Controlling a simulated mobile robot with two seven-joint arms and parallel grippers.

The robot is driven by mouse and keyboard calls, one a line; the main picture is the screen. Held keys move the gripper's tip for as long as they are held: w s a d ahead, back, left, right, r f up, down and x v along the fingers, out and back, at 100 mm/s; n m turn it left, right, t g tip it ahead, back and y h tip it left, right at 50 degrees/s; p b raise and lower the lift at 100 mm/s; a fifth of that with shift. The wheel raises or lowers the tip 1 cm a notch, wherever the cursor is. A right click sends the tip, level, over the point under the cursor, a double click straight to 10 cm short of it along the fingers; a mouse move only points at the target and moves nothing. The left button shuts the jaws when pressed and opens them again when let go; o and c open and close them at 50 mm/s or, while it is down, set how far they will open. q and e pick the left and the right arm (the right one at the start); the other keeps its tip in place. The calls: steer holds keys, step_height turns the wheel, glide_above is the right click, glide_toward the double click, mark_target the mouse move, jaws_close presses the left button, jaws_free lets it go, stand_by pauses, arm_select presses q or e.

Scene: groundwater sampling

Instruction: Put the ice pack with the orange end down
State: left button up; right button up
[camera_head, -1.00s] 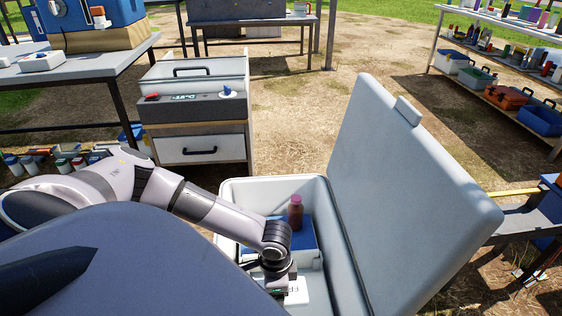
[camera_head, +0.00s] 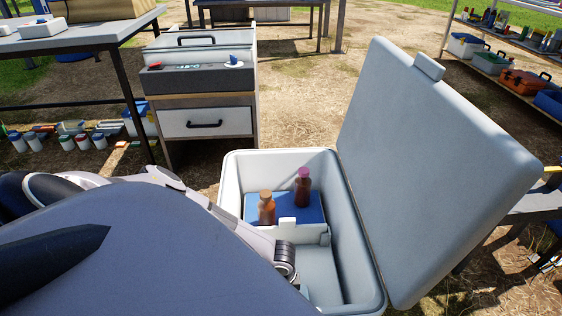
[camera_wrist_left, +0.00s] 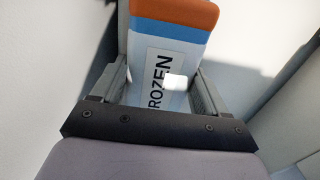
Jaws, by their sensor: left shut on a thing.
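The ice pack (camera_wrist_left: 168,42) shows in the left wrist view, pale blue with an orange end and a white label reading "ROZEN". My left gripper (camera_wrist_left: 160,88) is shut on it, one finger on each side, with the orange end beyond the fingers. In the head view the ice pack and my left fingers are hidden behind my own body; only part of my left wrist shows over the cooler's front. The open white cooler (camera_head: 368,275) has its lid (camera_head: 430,165) raised on the right. My right gripper is not in view.
Inside the cooler, a blue-topped rack (camera_head: 290,212) holds a brown bottle with an orange cap (camera_head: 266,210) and one with a pink cap (camera_head: 302,190). The cooler floor (camera_head: 320,268) in front of it looks bare. A drawer cabinet (camera_head: 205,110) stands behind left.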

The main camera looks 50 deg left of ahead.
arm_select(q)
steer(key=shift+f, duration=0.1)
steer(key=o, duration=1.4)
steer(key=shift+f, duration=0.1)
steer(key=shift+r, duration=0.3)
step_height(320, 180, up, 12)
steer(key=p, duration=0.5)
steer(key=shift+f+p, duration=0.1)
steer(key=shift+p, duration=0.2)
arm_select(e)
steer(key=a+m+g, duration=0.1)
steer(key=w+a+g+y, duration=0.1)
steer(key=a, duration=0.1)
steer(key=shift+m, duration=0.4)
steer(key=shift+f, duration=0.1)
